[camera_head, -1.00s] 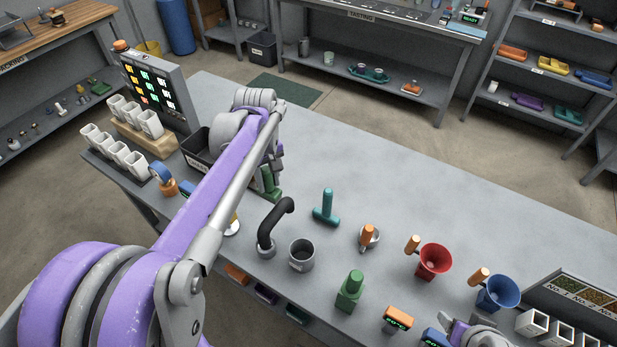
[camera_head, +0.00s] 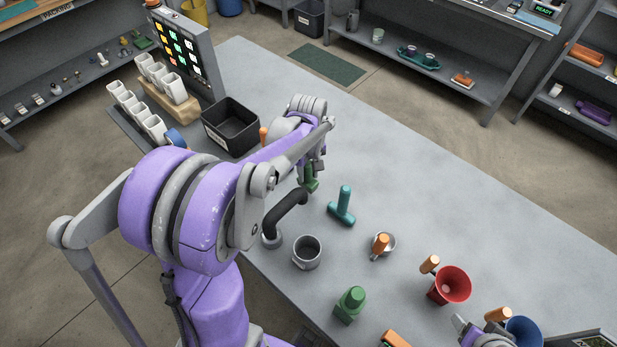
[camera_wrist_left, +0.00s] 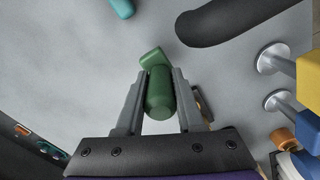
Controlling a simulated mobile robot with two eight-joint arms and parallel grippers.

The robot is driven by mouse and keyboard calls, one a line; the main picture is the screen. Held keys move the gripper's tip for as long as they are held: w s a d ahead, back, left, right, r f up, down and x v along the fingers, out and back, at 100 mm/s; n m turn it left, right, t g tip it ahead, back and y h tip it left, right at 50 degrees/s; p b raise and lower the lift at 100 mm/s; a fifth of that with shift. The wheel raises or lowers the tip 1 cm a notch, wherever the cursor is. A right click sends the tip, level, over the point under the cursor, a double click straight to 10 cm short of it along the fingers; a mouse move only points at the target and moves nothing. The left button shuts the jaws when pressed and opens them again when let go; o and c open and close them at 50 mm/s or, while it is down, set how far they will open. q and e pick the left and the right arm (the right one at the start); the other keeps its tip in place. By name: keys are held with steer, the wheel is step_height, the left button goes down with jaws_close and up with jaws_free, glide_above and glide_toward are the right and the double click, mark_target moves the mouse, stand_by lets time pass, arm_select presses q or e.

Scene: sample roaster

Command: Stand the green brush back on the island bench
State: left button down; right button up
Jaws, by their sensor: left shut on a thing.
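The green brush (camera_wrist_left: 159,92) is between the two fingers of my left gripper (camera_wrist_left: 158,78) in the left wrist view, its round handle towards me and its head beyond the fingertips. In the head view the green brush (camera_head: 312,182) shows partly below my left gripper (camera_head: 309,170), over the island bench (camera_head: 420,210). The arm hides part of it. I cannot tell whether the head touches the bench. My right gripper (camera_head: 478,333) shows only in part at the bottom edge, near the blue funnel; its fingers are unclear.
A dark curved pipe (camera_head: 286,214) stands close to the brush, with a teal tamper-like tool (camera_head: 342,206) to its right. A grey cup (camera_head: 307,252), a green block-shaped tool (camera_head: 350,303) and a red funnel (camera_head: 452,286) stand nearer. A black bin (camera_head: 231,126) is behind.

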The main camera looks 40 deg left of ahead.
mark_target(308, 178)
arm_select(q)
steer(key=shift+f, duration=1.25)
steer(key=shift+f, duration=0.1)
steer(key=shift+f, duration=0.15)
steer(key=c, duration=0.5)
jaws_free()
steer(key=shift+r, duration=0.2)
